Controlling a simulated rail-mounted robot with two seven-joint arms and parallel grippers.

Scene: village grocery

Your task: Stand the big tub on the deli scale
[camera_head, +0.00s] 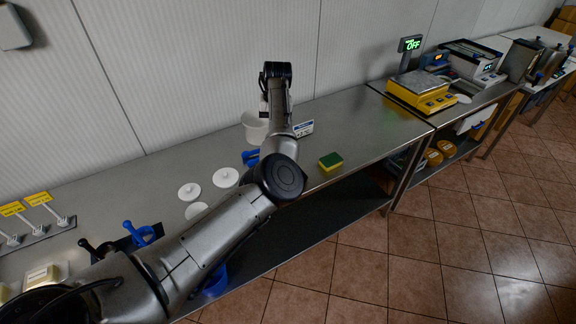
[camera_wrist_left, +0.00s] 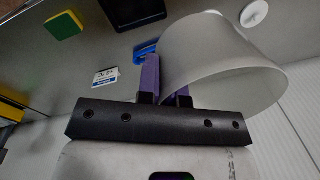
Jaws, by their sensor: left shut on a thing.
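The big tub (camera_head: 254,130) is white and stands out beside my left forearm, over the steel counter in the head view. In the left wrist view the tub (camera_wrist_left: 225,65) fills the upper right, its wall between the purple fingers of my left gripper (camera_wrist_left: 167,88). The left gripper is shut on the tub wall; the forearm partly hides the tub in the head view. I cannot tell whether its base touches the counter. The deli scale (camera_head: 423,103), yellow with a steel plate (camera_head: 418,82), stands farther right, its plate empty. Its raised display (camera_head: 410,44) reads OFF. My right gripper is not in view.
A green-yellow sponge (camera_head: 331,162) and a small card (camera_head: 303,128) lie near the tub. White lids (camera_head: 225,178) lie to the left. The counter (camera_head: 375,125) between sponge and scale is clear. Another machine (camera_head: 474,62) stands behind the scale.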

